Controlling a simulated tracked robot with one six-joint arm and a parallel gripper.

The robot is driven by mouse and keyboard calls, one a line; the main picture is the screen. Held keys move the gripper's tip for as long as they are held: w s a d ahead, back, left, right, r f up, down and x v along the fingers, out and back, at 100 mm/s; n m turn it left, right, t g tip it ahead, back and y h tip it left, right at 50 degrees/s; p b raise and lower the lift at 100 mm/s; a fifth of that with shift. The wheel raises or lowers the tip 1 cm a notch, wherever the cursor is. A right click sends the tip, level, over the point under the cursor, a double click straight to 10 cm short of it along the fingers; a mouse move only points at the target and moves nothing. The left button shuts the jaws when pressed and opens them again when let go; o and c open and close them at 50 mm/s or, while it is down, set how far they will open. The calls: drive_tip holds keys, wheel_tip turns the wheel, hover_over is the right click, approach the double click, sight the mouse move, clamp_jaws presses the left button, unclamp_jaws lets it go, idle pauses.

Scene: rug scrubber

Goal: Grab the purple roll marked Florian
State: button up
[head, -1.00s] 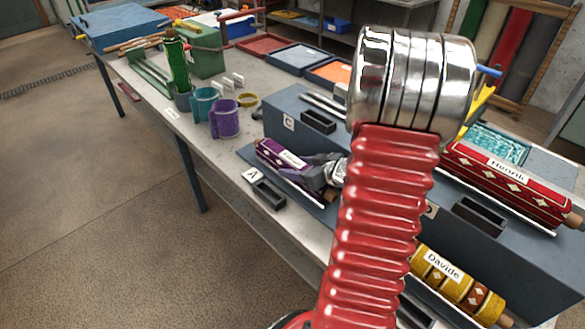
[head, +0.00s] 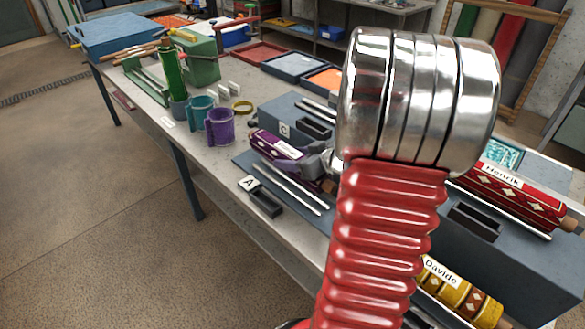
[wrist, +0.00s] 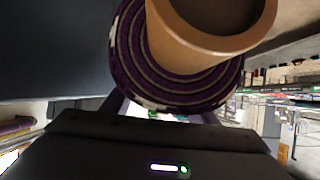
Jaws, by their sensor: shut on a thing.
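The purple roll (head: 274,147) has a white name label, too small to read surely now, and shows left of my red arm in the head view. My gripper (head: 318,160) is shut on the roll near its right end, partly hidden behind my arm. The roll appears raised above the white rails of spot A (head: 285,188). In the wrist view, the roll's coiled purple end (wrist: 135,65) and its brown core (wrist: 205,45) fill the top, close above the gripper body.
A red roll marked Henrik (head: 515,195) lies on the raised grey step at right. A yellow roll marked Davide (head: 455,290) lies lower right. Purple (head: 219,126) and teal (head: 200,110) cups stand beyond the roll. The floor at left is open.

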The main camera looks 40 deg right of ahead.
sight(284, 147)
drive_tip(key=shift+r, duration=1.85)
